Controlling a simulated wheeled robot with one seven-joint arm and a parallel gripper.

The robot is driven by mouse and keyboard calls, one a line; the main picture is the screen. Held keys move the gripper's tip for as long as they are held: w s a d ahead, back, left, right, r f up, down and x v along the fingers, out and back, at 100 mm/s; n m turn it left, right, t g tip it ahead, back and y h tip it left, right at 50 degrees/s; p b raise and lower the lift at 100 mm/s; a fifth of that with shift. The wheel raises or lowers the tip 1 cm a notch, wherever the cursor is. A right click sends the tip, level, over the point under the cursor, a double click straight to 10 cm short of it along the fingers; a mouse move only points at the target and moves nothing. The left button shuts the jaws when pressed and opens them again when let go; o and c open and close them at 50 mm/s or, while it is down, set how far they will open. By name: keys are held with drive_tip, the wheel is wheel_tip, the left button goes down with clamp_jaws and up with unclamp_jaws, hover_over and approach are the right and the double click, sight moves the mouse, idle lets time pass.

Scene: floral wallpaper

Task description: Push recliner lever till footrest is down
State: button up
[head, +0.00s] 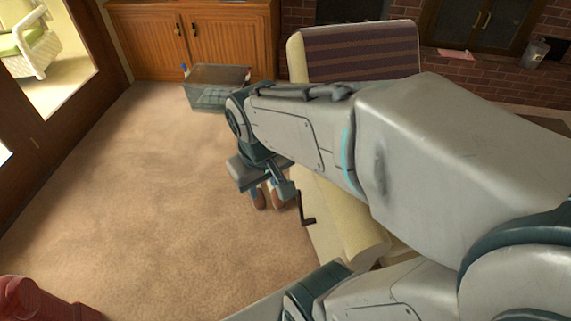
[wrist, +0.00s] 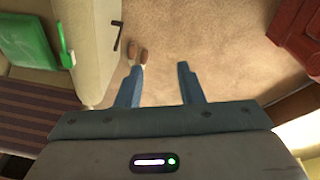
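The cream recliner (head: 345,215) with a striped cloth on its back stands beyond my arm, which covers much of it. The footrest cannot be made out in either view.
Brown slipper-like things (wrist: 137,56) lie on the carpet near the left finger. A green cushion (wrist: 28,40) and a bright green object (wrist: 66,50) are at the recliner. A clear bin (head: 215,88) stands by the wooden cabinet (head: 190,40). Red furniture (head: 40,300) is at lower left. Open carpet lies left.

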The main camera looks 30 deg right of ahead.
drive_tip(key=w+d+f+n+g+h+b, duration=0.1)
drive_tip(key=w+d+f+n+h+b, duration=0.15)
drive_tip(key=f, duration=0.45)
drive_tip(key=w+d+f+n+g+h+b, duration=0.1)
drive_tip(key=w+d+f+g+b, duration=0.1)
drive_tip(key=f+b, duration=0.35)
drive_tip(key=w+d+f+n+g+h+b, duration=0.1)
drive_tip(key=w+d+f+n+h+b, duration=0.15)
drive_tip(key=f, duration=0.55)
drive_tip(key=n+t+h+b, duration=1)
drive_tip(key=n+b, duration=1)
drive_tip(key=n, duration=0.1)
approach(299, 198)
drive_tip(key=b+x, duration=0.1)
drive_tip(key=x, duration=0.2)
drive_tip(key=f+b+x, duration=0.1)
drive_tip(key=x, duration=0.3)
drive_tip(key=b+x, duration=0.1)
drive_tip(key=x, duration=0.2)
drive_tip(key=shift+w+d+f, duration=0.15)
drive_tip(key=shift+w+d, duration=0.1)
drive_tip(key=shift+w, duration=0.1)
clamp_jaws()
drive_tip(key=shift+a, duration=0.1)
